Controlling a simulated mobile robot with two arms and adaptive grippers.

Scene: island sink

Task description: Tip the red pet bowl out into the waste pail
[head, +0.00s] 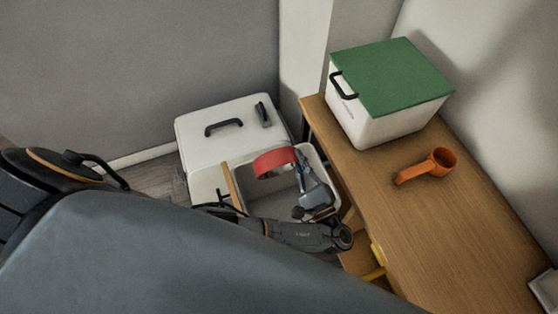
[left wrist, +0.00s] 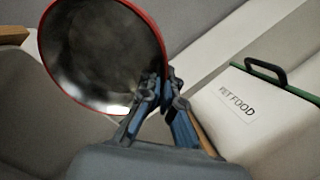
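The red pet bowl (head: 276,158) hangs steeply tilted over the open pale waste pail (head: 325,158). My left gripper (head: 303,168) is shut on the bowl's rim. In the left wrist view the bowl (left wrist: 100,50) shows its red rim and dark, shiny metal inside. I see no clear contents there, only a bright patch near the lower rim. The left fingers (left wrist: 163,88) pinch the rim at its lower right. My left forearm hides part of the pail's near side, and the bowl covers part of its mouth. My right gripper is not in view.
A white lidded box (head: 222,122) stands behind the pail. The wooden bench (head: 440,225) on the right bears a green-lidded white bin (head: 365,125), labelled PET FOOD in the wrist view (left wrist: 240,105), and an orange scoop (head: 428,165). The bench's near part is mostly clear.

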